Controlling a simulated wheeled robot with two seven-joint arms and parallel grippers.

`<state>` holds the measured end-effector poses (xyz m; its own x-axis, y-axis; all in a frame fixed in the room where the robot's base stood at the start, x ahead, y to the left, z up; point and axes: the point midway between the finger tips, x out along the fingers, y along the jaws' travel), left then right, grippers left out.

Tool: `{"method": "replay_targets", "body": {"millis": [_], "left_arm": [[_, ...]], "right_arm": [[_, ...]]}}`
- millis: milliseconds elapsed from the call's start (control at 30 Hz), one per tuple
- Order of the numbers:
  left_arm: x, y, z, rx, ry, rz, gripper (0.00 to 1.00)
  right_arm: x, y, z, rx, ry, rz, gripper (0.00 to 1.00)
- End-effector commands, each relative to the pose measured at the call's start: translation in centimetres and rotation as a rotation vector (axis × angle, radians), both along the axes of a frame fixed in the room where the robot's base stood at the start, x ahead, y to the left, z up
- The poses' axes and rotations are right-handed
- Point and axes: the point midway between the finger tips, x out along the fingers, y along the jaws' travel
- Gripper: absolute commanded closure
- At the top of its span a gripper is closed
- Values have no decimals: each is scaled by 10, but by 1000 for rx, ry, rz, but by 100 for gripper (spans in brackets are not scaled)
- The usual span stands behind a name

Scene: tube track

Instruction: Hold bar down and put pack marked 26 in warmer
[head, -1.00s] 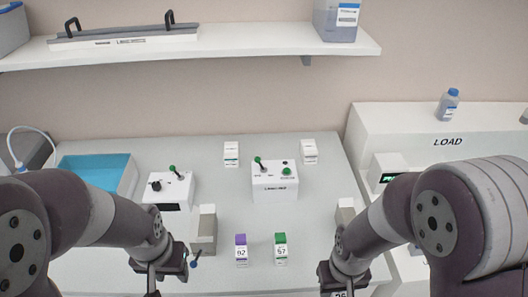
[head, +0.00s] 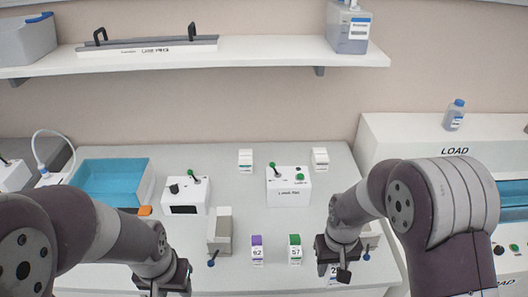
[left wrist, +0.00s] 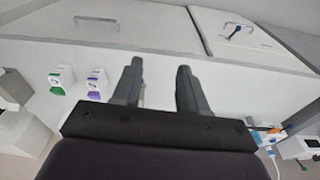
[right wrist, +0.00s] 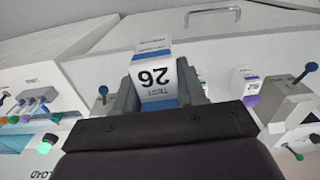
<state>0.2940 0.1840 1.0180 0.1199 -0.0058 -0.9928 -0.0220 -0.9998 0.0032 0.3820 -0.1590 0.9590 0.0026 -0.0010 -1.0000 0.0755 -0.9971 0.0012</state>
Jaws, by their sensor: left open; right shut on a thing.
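The pack marked 26 (right wrist: 155,78) is white with a blue band. My right gripper (right wrist: 158,95) is shut on it, and the number shows between the fingers in the right wrist view. In the head view the right gripper (head: 338,262) is at the front right, with part of the pack (head: 332,272) below it. My left gripper (left wrist: 157,82) is open and empty; in the head view it is at the front left (head: 165,286), left of a grey block with a blue-knobbed lever (head: 219,232). I cannot tell which device is the warmer or which part is the bar.
A purple-topped pack (head: 257,252) and a green-topped pack marked 57 (head: 295,250) stand between the grippers. Two white control boxes with green-knobbed levers (head: 185,197) (head: 288,188) stand behind. A blue tray (head: 112,184) is at the left, a LOAD station (head: 420,135) at the right.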

Motion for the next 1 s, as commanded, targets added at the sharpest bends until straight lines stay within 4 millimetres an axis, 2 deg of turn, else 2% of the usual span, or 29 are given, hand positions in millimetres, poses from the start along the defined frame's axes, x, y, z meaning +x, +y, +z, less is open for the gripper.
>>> {"method": "replay_targets", "body": {"millis": [100, 200, 267, 400, 667, 700, 767, 800, 833, 900, 967, 1000], "left_arm": [[0, 0, 0, 0, 0, 0, 57], [0, 0, 0, 0, 0, 0, 57], [0, 0, 0, 0, 0, 0, 57], [0, 0, 0, 0, 0, 0, 57], [0, 0, 0, 0, 0, 0, 57], [0, 0, 0, 0, 0, 0, 61], [0, 1, 1, 0, 0, 6, 80], [0, 5, 1, 0, 5, 23, 93], [-2, 10, -1, 0, 22, 44, 100], [-8, 26, -13, -4, 91, 114, 100], [4, 47, -23, -5, 129, 184, 100], [20, 66, -30, 0, 135, 220, 100]], "right_arm": [[36, -6, -17, 0, 4, -17, 92], [59, -13, -35, 0, 4, -35, 92], [67, -18, -48, 0, 5, -48, 92], [66, -26, -72, 0, 4, -68, 92], [63, -29, -77, 0, 0, -76, 92], [62, -29, -77, 0, 0, -76, 92], [62, -29, -77, 0, 0, -76, 92], [62, -29, -75, 0, 0, -76, 92], [62, -29, -73, 0, 0, -76, 92], [62, -29, -68, 0, 0, -76, 92], [62, -29, -63, 0, 0, -76, 92], [62, -29, -60, 0, 0, -76, 92]]}}
